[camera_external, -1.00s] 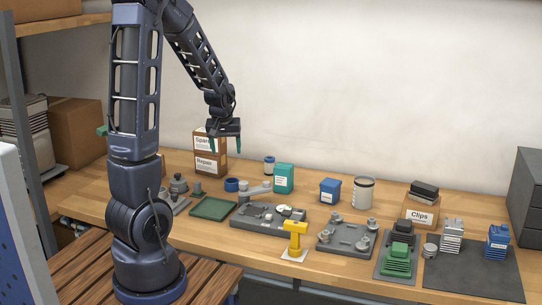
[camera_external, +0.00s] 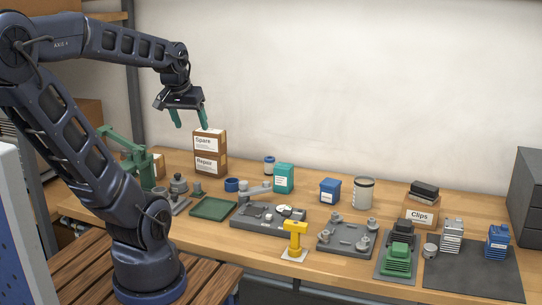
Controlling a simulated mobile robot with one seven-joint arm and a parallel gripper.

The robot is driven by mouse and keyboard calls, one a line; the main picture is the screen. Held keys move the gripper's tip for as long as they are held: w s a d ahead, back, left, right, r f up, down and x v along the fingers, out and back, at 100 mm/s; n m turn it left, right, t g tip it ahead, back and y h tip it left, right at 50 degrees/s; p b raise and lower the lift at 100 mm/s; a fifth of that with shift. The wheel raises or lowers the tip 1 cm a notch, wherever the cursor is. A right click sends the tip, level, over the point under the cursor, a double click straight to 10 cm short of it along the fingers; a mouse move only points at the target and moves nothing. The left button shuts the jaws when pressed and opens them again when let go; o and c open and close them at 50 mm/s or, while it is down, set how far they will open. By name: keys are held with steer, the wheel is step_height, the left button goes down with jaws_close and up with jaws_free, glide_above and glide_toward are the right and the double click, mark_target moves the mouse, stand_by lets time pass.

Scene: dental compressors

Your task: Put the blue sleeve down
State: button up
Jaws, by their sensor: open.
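A short blue ring, which looks like the blue sleeve (camera_external: 231,185), sits on the wooden bench behind the green tray (camera_external: 212,209). It stands beside a grey part with an arm (camera_external: 256,189). My gripper (camera_external: 192,127) is open, with its two green fingers apart and nothing between them. It is raised in the air up and left of the sleeve, near the top of the stacked Spare and Repair boxes (camera_external: 209,154). It is well apart from the sleeve.
A green press-like frame (camera_external: 141,158) stands at the left. A teal box (camera_external: 284,178) and a blue box (camera_external: 329,191) stand at the back. A grey fixture tray (camera_external: 265,219) and a yellow part (camera_external: 295,238) are in front. The air above the bench is clear.

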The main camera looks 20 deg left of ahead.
steer(key=shift+m, duration=0.3)
steer(key=shift+s+d+r, duration=0.15)
steer(key=shift+s+r, duration=0.05)
steer(key=shift+s, duration=0.8)
steer(key=shift+s+d+r, duration=0.1)
steer(key=shift+s+r, duration=0.1)
steer(key=shift+s, duration=0.75)
